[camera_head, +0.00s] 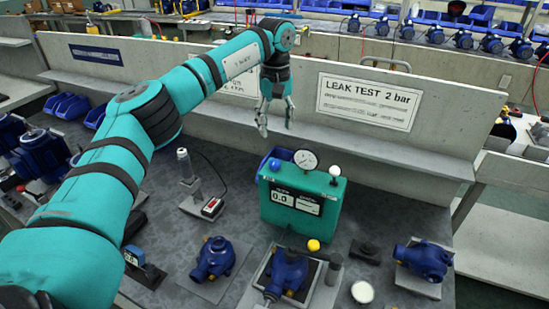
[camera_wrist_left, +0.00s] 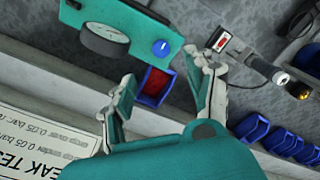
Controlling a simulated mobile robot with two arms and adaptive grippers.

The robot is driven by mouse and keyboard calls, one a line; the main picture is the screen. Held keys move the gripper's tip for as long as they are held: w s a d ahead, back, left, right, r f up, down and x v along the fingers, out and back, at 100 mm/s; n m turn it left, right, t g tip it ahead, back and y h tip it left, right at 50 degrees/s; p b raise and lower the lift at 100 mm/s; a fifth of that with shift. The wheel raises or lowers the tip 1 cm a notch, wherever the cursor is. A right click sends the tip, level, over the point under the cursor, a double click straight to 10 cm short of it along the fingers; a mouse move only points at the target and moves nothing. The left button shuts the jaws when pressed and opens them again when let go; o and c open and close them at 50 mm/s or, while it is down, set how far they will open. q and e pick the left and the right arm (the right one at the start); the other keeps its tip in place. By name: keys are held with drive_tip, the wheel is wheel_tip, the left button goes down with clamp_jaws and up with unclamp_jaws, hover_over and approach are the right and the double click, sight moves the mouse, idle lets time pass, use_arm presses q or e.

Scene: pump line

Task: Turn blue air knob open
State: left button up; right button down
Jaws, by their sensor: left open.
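The teal leak-test box (camera_head: 300,212) stands on the bench with a round gauge on top. The blue air knob (camera_wrist_left: 161,48) shows in the left wrist view on the box's top panel, beside the gauge (camera_wrist_left: 103,42). Its white pointer mark is visible. In the head view the knob (camera_head: 275,164) is small, left of the gauge. My left gripper (camera_head: 276,124) is open and empty, fingers pointing down, above and behind the box, apart from the knob. In the left wrist view its fingers (camera_wrist_left: 160,84) are spread, with the knob beyond them. My right gripper is not in view.
A blue bin with red inside (camera_wrist_left: 154,86) sits behind the box. Blue pumps (camera_head: 214,258) rest in front and to the right (camera_head: 428,260). A cylinder stand (camera_head: 186,165) is left of the box. The bench's back panel (camera_head: 420,145) stands close behind the gripper.

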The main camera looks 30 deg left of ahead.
use_arm(q)
hover_over(275, 161)
wheel_tip(275, 161, down, 5)
drive_tip(key=shift+s+a+r, duration=0.1)
drive_tip(key=shift+r, duration=0.1)
wheel_tip(275, 161, down, 5)
drive_tip(key=shift+s+r+p, duration=0.1)
drive_tip(key=shift+r+p, duration=0.05)
drive_tip(key=shift+p, duration=0.45)
wheel_tip(275, 161, down, 2)
drive_tip(key=shift+f, duration=0.6)
clamp_jaws()
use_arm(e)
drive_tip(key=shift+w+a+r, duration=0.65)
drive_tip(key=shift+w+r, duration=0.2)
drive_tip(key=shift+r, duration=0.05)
